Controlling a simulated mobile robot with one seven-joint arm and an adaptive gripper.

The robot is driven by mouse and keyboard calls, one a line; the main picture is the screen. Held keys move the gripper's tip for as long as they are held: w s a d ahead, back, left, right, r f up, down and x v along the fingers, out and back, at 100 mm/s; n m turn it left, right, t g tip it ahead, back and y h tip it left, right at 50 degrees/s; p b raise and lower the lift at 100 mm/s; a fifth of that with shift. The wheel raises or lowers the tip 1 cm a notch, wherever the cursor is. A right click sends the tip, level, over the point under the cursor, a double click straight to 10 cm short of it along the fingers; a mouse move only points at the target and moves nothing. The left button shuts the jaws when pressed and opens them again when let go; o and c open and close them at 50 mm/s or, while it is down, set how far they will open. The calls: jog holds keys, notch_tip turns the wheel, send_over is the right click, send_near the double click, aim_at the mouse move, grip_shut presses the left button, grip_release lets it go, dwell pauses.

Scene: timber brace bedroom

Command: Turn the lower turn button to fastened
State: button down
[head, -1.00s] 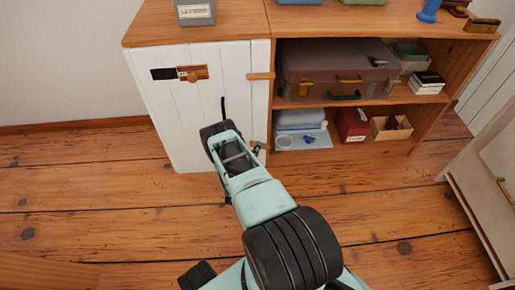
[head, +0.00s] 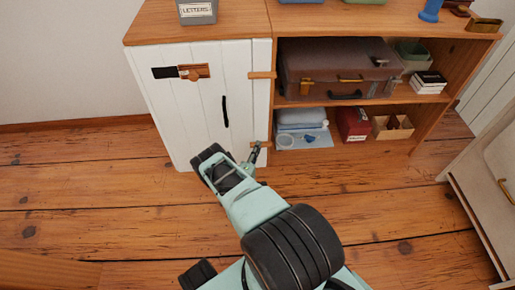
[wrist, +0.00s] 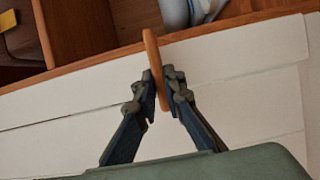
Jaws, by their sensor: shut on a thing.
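The lower turn button (wrist: 151,55) is a slim, rounded wooden bar. In the wrist view it stands across the seam between the white door and the wooden frame. In the head view its end (head: 267,144) shows at the door's lower right edge, lying about level. My gripper (wrist: 161,83) is shut on the button, one finger on each side of it; the head view shows the gripper (head: 254,154) low at the door's right edge. The white plank door (head: 205,110) is closed, with a black handle (head: 225,111). My fingers partly hide the button.
The upper turn button (head: 262,75) lies level across the door edge. A wooden slide latch (head: 194,72) is at the door's upper left. Floor in front is clear.

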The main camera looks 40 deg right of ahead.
jog(key=shift+s+d, duration=0.1)
jog(key=shift+d, duration=0.05)
jog(key=c, duration=2)
grip_release()
jog(key=v, duration=0.7)
jog(key=shift+s+a, duration=0.1)
jog(key=shift+a, duration=0.15)
